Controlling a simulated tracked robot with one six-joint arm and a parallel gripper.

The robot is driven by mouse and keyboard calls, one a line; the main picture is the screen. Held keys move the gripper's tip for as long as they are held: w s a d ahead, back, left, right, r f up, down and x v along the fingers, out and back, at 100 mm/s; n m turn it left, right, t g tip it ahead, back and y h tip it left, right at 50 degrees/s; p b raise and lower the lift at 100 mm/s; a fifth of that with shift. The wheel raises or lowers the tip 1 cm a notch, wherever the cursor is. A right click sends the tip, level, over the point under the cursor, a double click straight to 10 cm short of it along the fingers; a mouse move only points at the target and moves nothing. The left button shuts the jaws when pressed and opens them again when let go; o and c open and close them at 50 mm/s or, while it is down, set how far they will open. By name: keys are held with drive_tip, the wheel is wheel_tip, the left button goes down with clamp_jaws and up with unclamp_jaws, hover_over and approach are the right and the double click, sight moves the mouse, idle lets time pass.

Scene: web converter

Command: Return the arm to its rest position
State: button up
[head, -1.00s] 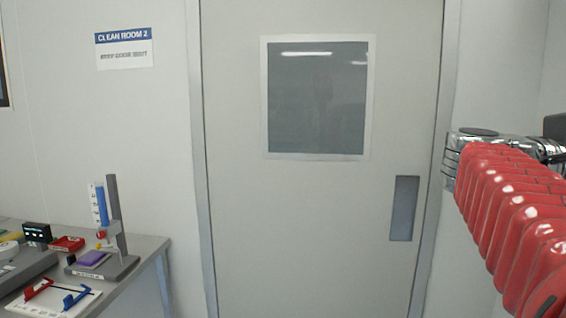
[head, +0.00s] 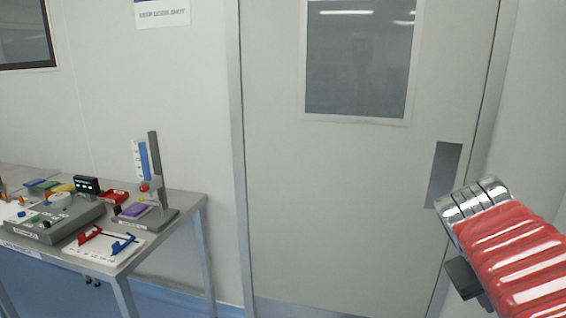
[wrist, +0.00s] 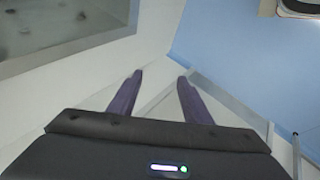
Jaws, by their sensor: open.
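My gripper (wrist: 159,79) shows in the wrist view with its two purple fingers apart and nothing between them. Behind the fingers is its dark body with a lit white and green indicator. In the head view my arm, with its red ribbed cover and silver joint, reaches in from the right edge in front of the door (head: 345,190). The gripper's fingers cannot be made out in the head view.
The wrist view shows blue floor (wrist: 235,50) and a window (wrist: 60,30).

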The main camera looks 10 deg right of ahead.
drive_tip(key=a+f+n+t+y, duration=0.1)
drive_tip(key=a+f+y, duration=0.3)
drive_tip(key=a, duration=0.9)
drive_tip(key=a+f+n+t+y, duration=0.1)
drive_tip(key=a+f, duration=0.5)
drive_tip(key=a, duration=0.8)
drive_tip(key=t+y, duration=0.1)
drive_tip(key=y, duration=0.1)
drive_tip(key=shift+w+a+f+t+y, duration=0.2)
drive_tip(key=shift+w+a+t+y, duration=0.1)
drive_tip(key=shift+t+y, duration=0.1)
